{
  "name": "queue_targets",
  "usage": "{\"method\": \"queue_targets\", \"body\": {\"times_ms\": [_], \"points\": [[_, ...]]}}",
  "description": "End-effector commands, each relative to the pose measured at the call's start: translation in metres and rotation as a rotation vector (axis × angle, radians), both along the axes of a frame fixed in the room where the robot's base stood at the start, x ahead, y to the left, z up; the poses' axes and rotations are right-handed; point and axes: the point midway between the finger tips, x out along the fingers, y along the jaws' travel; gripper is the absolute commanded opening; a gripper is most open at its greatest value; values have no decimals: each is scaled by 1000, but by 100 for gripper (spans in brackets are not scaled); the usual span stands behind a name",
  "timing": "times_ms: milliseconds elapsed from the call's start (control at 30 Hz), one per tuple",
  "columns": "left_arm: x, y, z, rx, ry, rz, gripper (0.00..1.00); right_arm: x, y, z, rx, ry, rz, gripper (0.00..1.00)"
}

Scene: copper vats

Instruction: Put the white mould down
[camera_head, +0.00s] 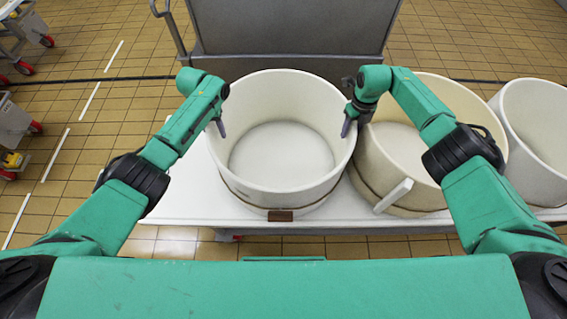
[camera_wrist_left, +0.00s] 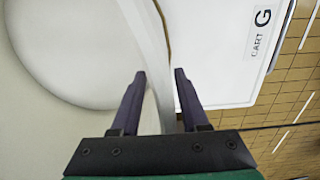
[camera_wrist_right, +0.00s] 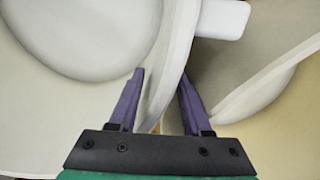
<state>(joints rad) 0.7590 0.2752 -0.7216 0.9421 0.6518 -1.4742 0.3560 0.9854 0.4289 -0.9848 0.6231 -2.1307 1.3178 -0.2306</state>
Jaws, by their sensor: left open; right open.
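The white mould (camera_head: 281,185) is a round, open tub standing upright on the white cart top (camera_head: 175,196) in the head view. A dark band and a small brown tag show near its base. My left gripper (camera_head: 220,128) is at its left rim. In the left wrist view, the open left fingers (camera_wrist_left: 160,78) straddle the mould's wall (camera_wrist_left: 150,50) with gaps beside it. My right gripper (camera_head: 346,127) is at its right rim. In the right wrist view, the open right fingers (camera_wrist_right: 162,75) straddle the wall (camera_wrist_right: 178,60). The mould's floor is empty.
A second cream tub (camera_head: 460,100) stands close on the right, with a white block (camera_head: 393,196) at its front. A third tub (camera_head: 540,120) is at the far right. A grey metal cart (camera_head: 290,40) stands behind. Tiled floor lies to the left.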

Motion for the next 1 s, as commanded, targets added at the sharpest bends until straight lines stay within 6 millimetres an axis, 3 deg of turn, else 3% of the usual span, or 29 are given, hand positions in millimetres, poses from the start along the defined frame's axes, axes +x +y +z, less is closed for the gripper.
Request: {"method": "queue_targets", "body": {"times_ms": [300, 400, 533, 633, 1000], "points": [[1, 1, 82, 3, -5, -1, 45, 0, 1, 0, 1, -1, 1, 49], [1, 1, 100, 3, -3, 1, 45, 0, 1, 0, 1, -1, 1, 49], [0, 1, 109, 4, -1, 1, 45, 0, 1, 2, 2, -2, 1, 49], [0, 1, 110, 4, -1, 2, 45, 1, 0, 15, 1, -4, 1, 49], [0, 1, 109, 4, -1, 1, 45, 1, 0, 107, 1, -3, 0, 49]]}}
